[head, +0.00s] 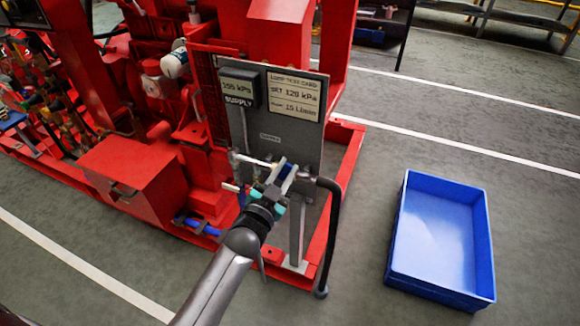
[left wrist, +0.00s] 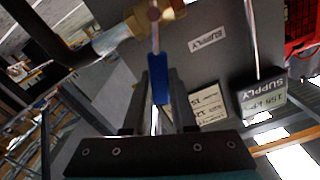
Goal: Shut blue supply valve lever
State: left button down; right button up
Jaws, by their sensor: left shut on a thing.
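The blue supply valve lever (left wrist: 158,82) runs from a brass valve body (left wrist: 165,12) in the left wrist view, with its blue grip between my two gripper fingers. My left gripper (head: 286,174) is in front of the lower part of the grey panel (head: 270,135) in the head view. It also shows in the left wrist view (left wrist: 162,100), shut on the lever's blue grip. In the head view the fingers largely hide the lever. My right gripper is in neither view.
A supply display (head: 239,88) and a loop test card (head: 295,94) are on the panel. A black hose (head: 332,215) hangs right of my gripper. The red pumpset frame (head: 347,165) surrounds the panel. A blue tray (head: 397,235) lies on the open floor to the right.

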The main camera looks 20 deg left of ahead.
pick_arm(q)
jog(key=shift+a+r+n+p, duration=0.35)
jog(key=shift+a+n+p, duration=0.45)
jog(key=shift+n, duration=0.3)
jog(key=shift+a+n+p, duration=0.4)
jog(key=shift+n+p, duration=0.05)
jog(key=shift+n, duration=0.35)
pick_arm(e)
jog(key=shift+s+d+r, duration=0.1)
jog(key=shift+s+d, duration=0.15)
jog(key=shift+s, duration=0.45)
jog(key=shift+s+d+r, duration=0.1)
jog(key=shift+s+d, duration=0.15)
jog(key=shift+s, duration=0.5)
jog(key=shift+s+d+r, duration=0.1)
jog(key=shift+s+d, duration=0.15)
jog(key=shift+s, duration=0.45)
pick_arm(q)
jog(key=c, duration=0.7)
grip_release()
jog(key=shift+f, duration=0.1)
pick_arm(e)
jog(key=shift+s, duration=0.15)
